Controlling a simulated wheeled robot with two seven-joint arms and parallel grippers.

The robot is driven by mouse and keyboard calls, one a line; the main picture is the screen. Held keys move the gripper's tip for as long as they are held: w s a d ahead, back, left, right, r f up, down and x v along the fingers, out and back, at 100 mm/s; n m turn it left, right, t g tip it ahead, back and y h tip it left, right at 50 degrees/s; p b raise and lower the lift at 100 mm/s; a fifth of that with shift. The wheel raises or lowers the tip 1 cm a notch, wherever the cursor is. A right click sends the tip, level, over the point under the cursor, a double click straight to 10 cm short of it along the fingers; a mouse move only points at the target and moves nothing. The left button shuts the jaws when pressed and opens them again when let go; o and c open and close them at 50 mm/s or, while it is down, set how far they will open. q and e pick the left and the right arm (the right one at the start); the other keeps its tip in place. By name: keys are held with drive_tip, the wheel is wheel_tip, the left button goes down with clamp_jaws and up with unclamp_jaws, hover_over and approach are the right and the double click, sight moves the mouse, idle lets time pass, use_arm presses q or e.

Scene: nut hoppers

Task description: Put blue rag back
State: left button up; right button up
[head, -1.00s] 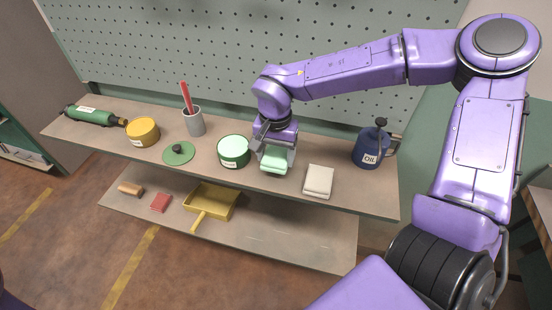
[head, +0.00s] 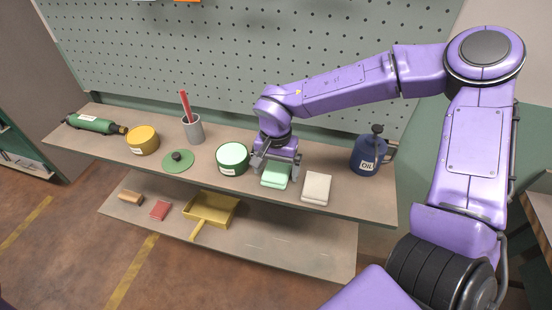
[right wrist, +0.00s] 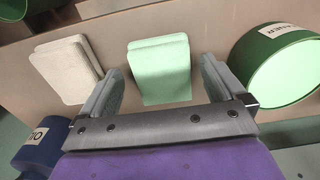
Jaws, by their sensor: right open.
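No plainly blue rag shows. A folded mint-green rag (head: 274,175) lies on the upper shelf, between the green tin and a folded off-white rag (head: 316,187). My right gripper (head: 276,161) is open just behind the mint rag. In the right wrist view the mint rag (right wrist: 160,68) lies ahead of and between the spread fingers (right wrist: 160,86), with visible gaps on both sides. The off-white rag (right wrist: 72,70) lies left of it there. My left gripper is not in view.
A yellow dustpan (head: 211,208) lies below. A pegboard (head: 230,70) stands behind.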

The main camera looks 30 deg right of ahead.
sight(276, 173)
wheel_tip(276, 173, up, 11)
drive_tip(key=shift+r, duration=0.2)
